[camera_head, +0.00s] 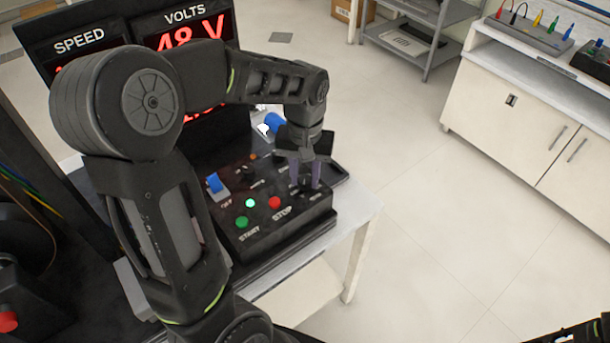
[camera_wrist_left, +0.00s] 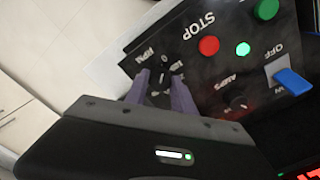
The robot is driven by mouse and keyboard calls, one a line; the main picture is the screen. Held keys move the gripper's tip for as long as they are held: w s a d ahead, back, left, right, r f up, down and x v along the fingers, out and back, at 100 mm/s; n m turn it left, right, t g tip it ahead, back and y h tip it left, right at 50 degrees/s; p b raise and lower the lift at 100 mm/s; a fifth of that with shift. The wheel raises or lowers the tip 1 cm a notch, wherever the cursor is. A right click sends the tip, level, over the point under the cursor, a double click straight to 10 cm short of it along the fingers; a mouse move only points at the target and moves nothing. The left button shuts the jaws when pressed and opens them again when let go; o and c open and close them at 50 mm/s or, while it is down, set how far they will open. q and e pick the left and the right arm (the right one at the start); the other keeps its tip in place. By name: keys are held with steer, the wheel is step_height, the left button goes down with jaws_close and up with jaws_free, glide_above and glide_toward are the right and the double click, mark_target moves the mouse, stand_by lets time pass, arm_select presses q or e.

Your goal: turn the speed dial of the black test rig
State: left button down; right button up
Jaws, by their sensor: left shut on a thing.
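The black test rig's control box (camera_head: 262,237) stands on a white table, under my left arm. It also shows in the wrist view (camera_wrist_left: 222,75), with a red STOP button, a green START button, a lit green lamp, a blue switch and an AMPS knob. The speed dial (camera_wrist_left: 159,88) is a small black knob beside the RPM lettering. My left gripper (camera_head: 306,180) points down at the box's right part. In the wrist view its purple fingers (camera_wrist_left: 158,92) stand on either side of the dial and are shut on it. The fingers hide part of the dial.
Behind the box, a display (camera_head: 80,42) reads SPEED and VOLTS, 48 V; my arm covers much of it. The white table's edge (camera_head: 350,225) is close on the right. Open floor (camera_head: 440,220) separates it from a white cabinet (camera_head: 530,125) and a grey shelf (camera_head: 410,42).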

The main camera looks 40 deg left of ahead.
mark_target(305, 179)
arm_select(q)
steer(key=shift+n, duration=0.4)
steer(key=c, duration=1.1)
jaws_free()
steer(key=shift+o, duration=0.2)
step_height(305, 179, up, 8)
steer(key=shift+f, duration=0.1)
